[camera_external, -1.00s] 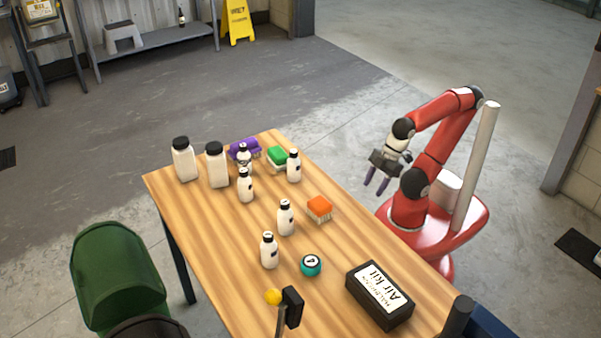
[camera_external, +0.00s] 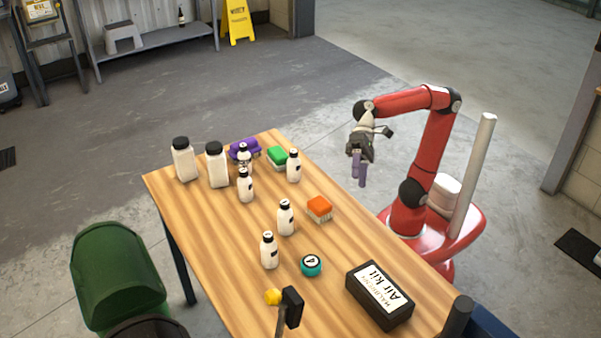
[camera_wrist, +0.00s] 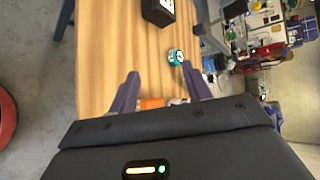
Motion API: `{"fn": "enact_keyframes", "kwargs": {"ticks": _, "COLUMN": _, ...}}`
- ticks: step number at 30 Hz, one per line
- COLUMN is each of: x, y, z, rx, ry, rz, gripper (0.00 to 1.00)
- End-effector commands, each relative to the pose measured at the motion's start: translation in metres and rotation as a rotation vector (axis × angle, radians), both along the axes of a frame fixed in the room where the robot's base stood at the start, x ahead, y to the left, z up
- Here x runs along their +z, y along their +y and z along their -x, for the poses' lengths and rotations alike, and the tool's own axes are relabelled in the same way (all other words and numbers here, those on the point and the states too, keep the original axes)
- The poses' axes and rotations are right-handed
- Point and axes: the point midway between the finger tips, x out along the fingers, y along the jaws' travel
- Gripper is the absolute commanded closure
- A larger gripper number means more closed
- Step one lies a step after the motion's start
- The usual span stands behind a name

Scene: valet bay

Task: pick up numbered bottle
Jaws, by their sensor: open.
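Several small white bottles with black caps stand upright on the wooden table (camera_external: 215,235). They include a front bottle (camera_external: 269,252), a middle bottle (camera_external: 285,218), a bottle further back (camera_external: 246,186) and one near the green brush (camera_external: 293,167). Another stands by the purple item (camera_external: 244,156). Dark marks show on the bottles, but I cannot read any numbers. My gripper (camera_external: 359,184) is open and empty, in the air beyond the table's right edge, pointing down, apart from all the bottles. In the wrist view my gripper (camera_wrist: 158,80) has its two purple fingers spread over the table.
Two larger white jars (camera_external: 184,160) (camera_external: 217,166) stand at the back left.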

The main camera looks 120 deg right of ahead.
Motion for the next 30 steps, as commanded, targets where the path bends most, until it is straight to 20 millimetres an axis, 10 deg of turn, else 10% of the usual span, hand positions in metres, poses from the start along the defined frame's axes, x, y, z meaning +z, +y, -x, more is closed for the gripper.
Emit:
{"fn": "enact_keyframes", "kwargs": {"ticks": 6, "x": -0.001, "y": -0.037, "z": -0.096, "rx": -0.379, "ry": 0.243, "rz": -0.731, "gripper": 0.51}}
{"fn": "enact_keyframes", "kwargs": {"ticks": 13, "x": -0.008, "y": -0.088, "z": -0.151, "rx": -0.605, "ry": 0.398, "rz": -1.221, "gripper": 0.51}}
{"fn": "enact_keyframes", "kwargs": {"ticks": 20, "x": -0.051, "y": -0.088, "z": -0.152, "rx": -0.609, "ry": 0.404, "rz": -1.235, "gripper": 0.51}}
{"fn": "enact_keyframes", "kwargs": {"ticks": 30, "x": -0.053, "y": -0.071, "z": -0.182, "rx": -0.603, "ry": 0.4, "rz": -1.23, "gripper": 0.51}}
